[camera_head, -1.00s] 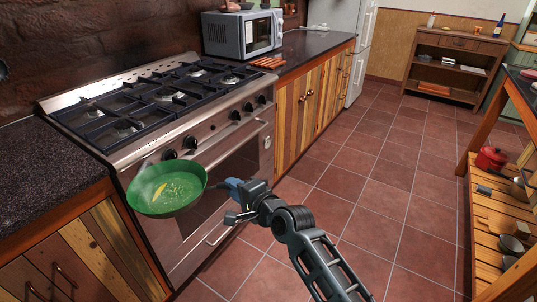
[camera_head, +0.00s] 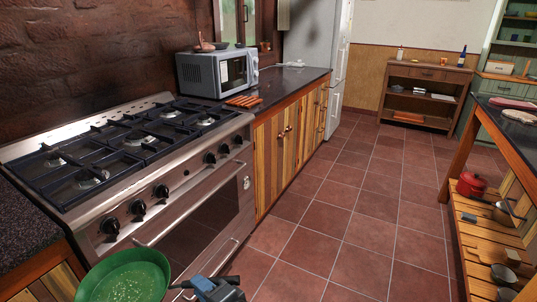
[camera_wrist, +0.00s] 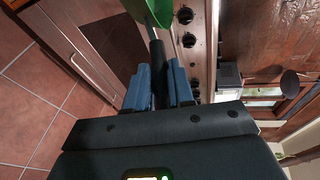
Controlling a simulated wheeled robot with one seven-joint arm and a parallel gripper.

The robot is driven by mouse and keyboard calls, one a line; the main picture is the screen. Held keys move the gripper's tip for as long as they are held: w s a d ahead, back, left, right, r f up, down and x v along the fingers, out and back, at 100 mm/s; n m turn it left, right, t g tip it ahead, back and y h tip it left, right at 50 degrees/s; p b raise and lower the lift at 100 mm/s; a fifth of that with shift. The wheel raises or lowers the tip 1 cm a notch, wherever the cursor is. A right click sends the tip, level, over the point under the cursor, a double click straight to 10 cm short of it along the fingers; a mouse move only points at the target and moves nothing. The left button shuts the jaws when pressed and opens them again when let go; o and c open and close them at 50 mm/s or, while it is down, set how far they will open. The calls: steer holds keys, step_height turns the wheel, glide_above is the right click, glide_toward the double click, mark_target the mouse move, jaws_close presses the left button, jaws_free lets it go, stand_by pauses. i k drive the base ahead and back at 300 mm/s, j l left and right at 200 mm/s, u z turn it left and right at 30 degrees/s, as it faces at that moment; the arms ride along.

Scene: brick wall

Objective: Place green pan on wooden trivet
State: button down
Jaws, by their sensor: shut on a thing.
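The green pan (camera_head: 125,278) is in the lower left of the head view, in front of the stove and cut off by the bottom edge. Small pale bits lie in it. My gripper (camera_head: 205,287) is at its right, at the bottom edge. In the wrist view the blue fingers of my gripper (camera_wrist: 158,88) are shut on the pan's dark handle (camera_wrist: 157,62), and part of the green pan (camera_wrist: 150,10) shows at the top. The wooden trivet (camera_head: 244,101), orange-brown and slatted, lies flat on the dark counter in front of the microwave, well apart from the pan.
The stove (camera_head: 140,150) with black grates and front knobs stands at left. The microwave (camera_head: 217,70) stands behind the trivet on the dark counter (camera_head: 292,84). The tiled floor (camera_head: 350,215) is clear in the middle. A wooden shelf table (camera_head: 480,215) with pots stands at right.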

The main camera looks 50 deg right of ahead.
mark_target(257, 103)
steer(key=i+l+z, duration=0.2)
steer(key=z, duration=0.2)
steer(key=i+l+z, duration=0.1)
steer(key=i+z, duration=0.15)
steer(key=z, duration=0.15)
steer(key=i+z, duration=0.2)
steer(key=z, duration=0.2)
